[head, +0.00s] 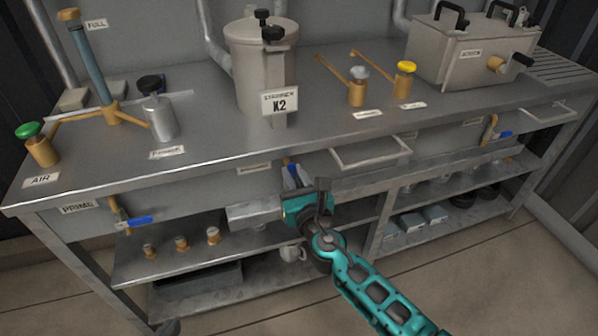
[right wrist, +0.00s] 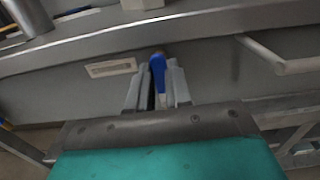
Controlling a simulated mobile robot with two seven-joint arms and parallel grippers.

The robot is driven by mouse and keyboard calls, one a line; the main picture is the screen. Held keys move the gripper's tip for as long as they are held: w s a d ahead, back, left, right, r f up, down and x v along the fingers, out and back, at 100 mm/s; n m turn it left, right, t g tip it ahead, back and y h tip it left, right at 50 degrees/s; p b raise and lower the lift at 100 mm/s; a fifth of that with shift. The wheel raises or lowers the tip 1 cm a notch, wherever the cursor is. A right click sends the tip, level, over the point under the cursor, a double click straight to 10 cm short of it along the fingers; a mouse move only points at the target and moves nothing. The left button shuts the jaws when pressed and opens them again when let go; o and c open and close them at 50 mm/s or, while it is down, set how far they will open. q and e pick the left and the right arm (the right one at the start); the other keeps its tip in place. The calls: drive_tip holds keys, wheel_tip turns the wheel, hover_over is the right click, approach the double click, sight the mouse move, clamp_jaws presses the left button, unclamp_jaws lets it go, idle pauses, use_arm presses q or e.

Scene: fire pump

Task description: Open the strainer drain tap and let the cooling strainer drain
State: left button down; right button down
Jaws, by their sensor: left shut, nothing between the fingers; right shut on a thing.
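The cooling strainer is a grey cylindrical pot (head: 258,62) labelled K2, with black knobs on its lid, standing on the bench. A tap with a blue handle (right wrist: 158,72) sits on the bench's front panel below it, right of a small label (right wrist: 110,67) that I cannot read. My right gripper (head: 293,180) is shut on this blue handle, which stands roughly upright between the fingers in the right wrist view. The tap's body is mostly hidden by the gripper. No water shows. My left gripper is not in view.
Another blue-handled tap (head: 138,221) is beside the PRIME label, and one (head: 504,134) is at the far right. The lower shelf holds brass fittings (head: 181,243) and a white mug (head: 291,253).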

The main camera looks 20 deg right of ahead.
use_arm(q)
drive_tip(key=shift+a, duration=0.1)
use_arm(e)
drive_tip(key=c, duration=1)
unclamp_jaws()
drive_tip(key=shift+c, duration=0.2)
use_arm(q)
drive_tip(key=shift+r, duration=0.1)
use_arm(e)
drive_tip(key=s, duration=1.3)
drive_tip(key=shift+d, duration=0.2)
use_arm(q)
drive_tip(key=s+a+r+y+p, duration=0.1)
drive_tip(key=a+r+p, duration=0.2)
drive_tip(key=r+p, duration=0.4)
drive_tip(key=p, duration=0.4)
drive_tip(key=shift+s, duration=0.35)
use_arm(e)
drive_tip(key=s+d+f+m+g, duration=0.1)
drive_tip(key=s+m+g, duration=0.2)
drive_tip(key=m, duration=1.4)
drive_tip(key=s+d+m+g+y, duration=0.1)
drive_tip(key=s+m+g, duration=0.3)
drive_tip(key=m, duration=1.3)
drive_tip(key=s+d, duration=0.1)
drive_tip(key=s, duration=0.2)
drive_tip(key=shift+s+d+f, duration=0.15)
drive_tip(key=shift+s+f, duration=0.2)
drive_tip(key=shift+s, duration=0.05)
